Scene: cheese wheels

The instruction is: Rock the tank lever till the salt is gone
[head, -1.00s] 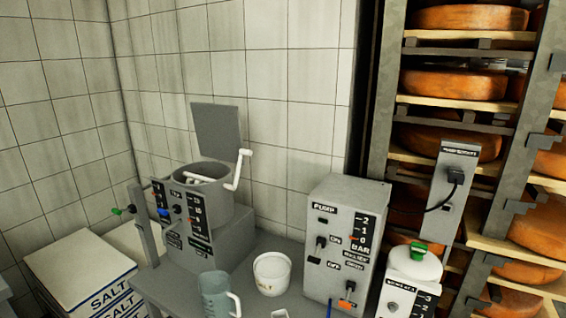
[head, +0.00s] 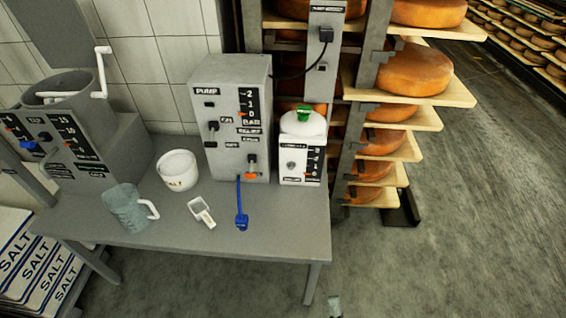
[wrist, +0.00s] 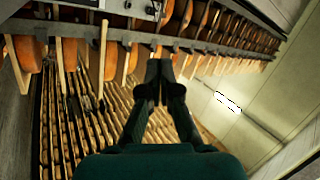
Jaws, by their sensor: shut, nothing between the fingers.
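The tank (head: 75,125) is a grey unit at the left end of the table in the head view, with its lid raised. A white crank-shaped lever (head: 100,75) stands at its right side. The tank's front has a blue knob (head: 28,144) and a scale with a red mark. Its inside is mostly hidden, so I cannot tell how much salt is in it. My gripper (wrist: 159,88) shows in the wrist view, shut and empty, pointing towards cheese shelves and away from the table.
Salt sacks (head: 40,265) lie at lower left. The floor at right is clear.

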